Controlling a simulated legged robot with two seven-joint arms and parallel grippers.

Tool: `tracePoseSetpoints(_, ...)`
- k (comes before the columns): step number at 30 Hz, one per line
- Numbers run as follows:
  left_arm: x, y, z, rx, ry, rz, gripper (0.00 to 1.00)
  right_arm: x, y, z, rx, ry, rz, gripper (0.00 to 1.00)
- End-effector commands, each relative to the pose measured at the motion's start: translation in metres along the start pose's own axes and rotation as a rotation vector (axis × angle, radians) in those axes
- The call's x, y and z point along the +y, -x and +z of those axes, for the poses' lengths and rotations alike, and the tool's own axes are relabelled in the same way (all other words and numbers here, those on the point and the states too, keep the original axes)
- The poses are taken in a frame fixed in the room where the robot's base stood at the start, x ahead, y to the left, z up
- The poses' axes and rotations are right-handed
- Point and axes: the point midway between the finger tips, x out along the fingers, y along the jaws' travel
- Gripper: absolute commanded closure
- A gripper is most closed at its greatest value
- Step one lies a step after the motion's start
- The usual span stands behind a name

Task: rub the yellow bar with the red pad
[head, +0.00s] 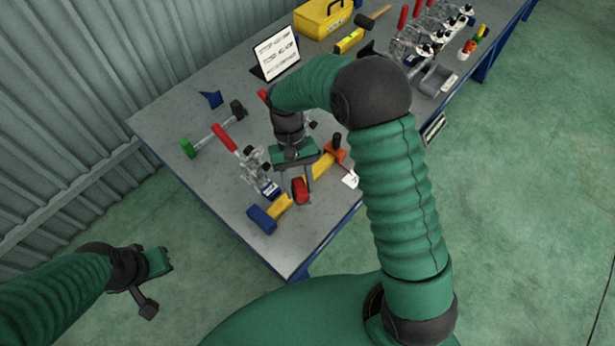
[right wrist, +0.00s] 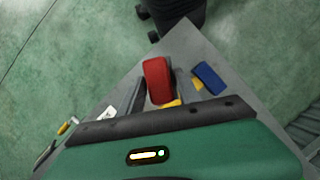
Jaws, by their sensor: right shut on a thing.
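The yellow bar (head: 319,167) lies along the front part of the grey bench, with a blue block (head: 261,219) at its near end and an orange piece (head: 335,151) near its far end. My right gripper (head: 293,188) is shut on the red pad (head: 299,191), over the middle of the bar. In the right wrist view the red pad (right wrist: 158,80) hides part of the yellow bar (right wrist: 172,103); the blue block (right wrist: 208,77) is to its right. I cannot tell whether the pad touches the bar. My left gripper (head: 150,290) hangs over the floor, away from the bench.
A red-handled toggle clamp (head: 245,160) stands just left of the bar. The bench's front corner (head: 288,276) is bare.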

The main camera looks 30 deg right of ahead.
Motion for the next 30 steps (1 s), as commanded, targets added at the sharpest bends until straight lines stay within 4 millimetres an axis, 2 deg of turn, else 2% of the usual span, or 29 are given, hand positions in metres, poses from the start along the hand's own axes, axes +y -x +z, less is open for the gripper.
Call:
tracePoseSetpoints(8, 0.0, 0.027, -0.006, 0.0, 0.0, 0.0, 1.0, -0.046, -0.005, -0.004, -0.004, -0.347, -0.141, 1.0)
tracePoseSetpoints(12, 0.0, 0.041, -0.01, 0.0, 0.0, 0.0, 1.0, -0.067, -0.006, -0.013, -0.004, -0.599, -0.243, 1.0)
tracePoseSetpoints(16, 0.0, 0.055, -0.013, 0.0, 0.0, 0.0, 1.0, -0.078, -0.007, -0.026, -0.005, -0.863, -0.349, 1.0)
tracePoseSetpoints(20, 0.0, 0.069, -0.016, 0.0, 0.0, 0.0, 1.0, -0.077, -0.01, -0.041, -0.006, -1.142, -0.461, 1.0)
tracePoseSetpoints(24, 0.0, 0.083, -0.02, 0.0, 0.0, 0.0, 1.0, -0.064, -0.016, -0.055, -0.007, -1.422, -0.574, 1.0)
tracePoseSetpoints(30, 0.0, 0.093, -0.022, 0.0, 0.0, 0.0, 1.0, -0.043, -0.027, -0.065, -0.01, -1.685, -0.685, 1.0)
